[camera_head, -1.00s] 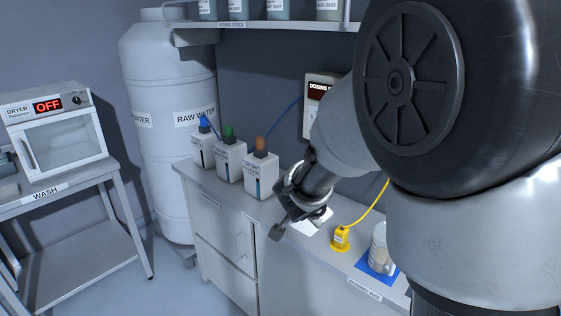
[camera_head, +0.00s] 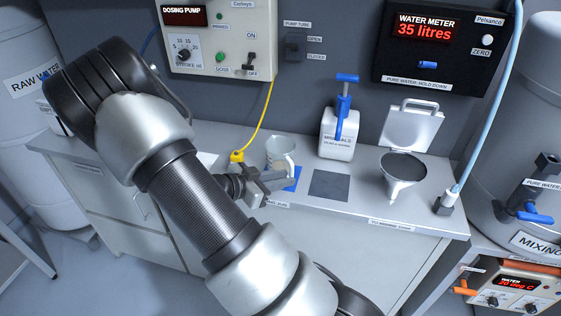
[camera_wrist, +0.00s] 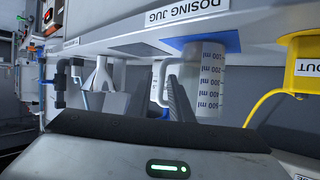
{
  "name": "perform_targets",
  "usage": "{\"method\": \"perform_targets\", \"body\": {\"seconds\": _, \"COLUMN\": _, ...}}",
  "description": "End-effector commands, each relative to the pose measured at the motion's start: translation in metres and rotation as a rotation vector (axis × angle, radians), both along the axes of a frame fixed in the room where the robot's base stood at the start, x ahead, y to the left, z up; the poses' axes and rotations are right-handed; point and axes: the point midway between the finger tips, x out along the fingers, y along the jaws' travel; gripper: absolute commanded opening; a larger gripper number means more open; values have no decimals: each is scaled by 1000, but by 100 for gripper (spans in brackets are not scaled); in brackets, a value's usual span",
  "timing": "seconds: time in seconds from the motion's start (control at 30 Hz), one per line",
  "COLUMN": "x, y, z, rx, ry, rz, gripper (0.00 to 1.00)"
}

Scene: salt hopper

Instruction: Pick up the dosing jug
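The dosing jug (camera_head: 277,152) is a clear jug with a handle, upright on a blue mat (camera_head: 294,184) on the bench. In the wrist view, which shows the bench upside down, the jug (camera_wrist: 208,80) has millilitre marks and its handle points left. My gripper (camera_head: 280,182) is at the jug's handle side, low over the bench front. In the wrist view its fingers (camera_wrist: 145,100) are apart, with the handle seen between them. I cannot tell whether they touch it.
A yellow plug (camera_head: 237,157) with a cable stands left of the jug. A dark square pad (camera_head: 328,186), a white minerals bottle (camera_head: 337,135) and a funnel (camera_head: 404,168) are to the right. The dosing pump box (camera_head: 218,40) hangs behind on the wall.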

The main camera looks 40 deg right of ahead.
Motion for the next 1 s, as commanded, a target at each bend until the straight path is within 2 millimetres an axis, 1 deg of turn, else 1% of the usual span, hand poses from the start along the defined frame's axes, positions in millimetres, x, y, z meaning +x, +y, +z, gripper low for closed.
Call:
{"method": "perform_targets", "body": {"seconds": 0.03, "x": 0, "y": -9, "z": -4, "rx": -1, "ry": 1, "rz": -3, "gripper": 19}}
{"method": "perform_targets", "body": {"seconds": 0.1, "x": 1, "y": -16, "z": -7, "rx": -1, "ry": 0, "rz": -1, "gripper": 19}}
{"method": "perform_targets", "body": {"seconds": 0.27, "x": 2, "y": -25, "z": -10, "rx": 0, "ry": -1, "rz": 1, "gripper": 19}}
{"method": "perform_targets", "body": {"seconds": 0.37, "x": 2, "y": -35, "z": -12, "rx": 0, "ry": -1, "rz": -1, "gripper": 19}}
{"method": "perform_targets", "body": {"seconds": 0.5, "x": 5, "y": -57, "z": -16, "rx": 0, "ry": 0, "rz": -1, "gripper": 19}}
{"method": "perform_targets", "body": {"seconds": 0.6, "x": 5, "y": -68, "z": -21, "rx": 0, "ry": -1, "rz": -1, "gripper": 19}}
{"method": "perform_targets", "body": {"seconds": 0.7, "x": 6, "y": -74, "z": -24, "rx": 1, "ry": -1, "rz": -1, "gripper": 19}}
{"method": "perform_targets", "body": {"seconds": 0.93, "x": 6, "y": -75, "z": -24, "rx": 2, "ry": -1, "rz": 0, "gripper": 19}}
{"method": "perform_targets", "body": {"seconds": 1.0, "x": 6, "y": -75, "z": -24, "rx": 2, "ry": -1, "rz": 0, "gripper": 8}}
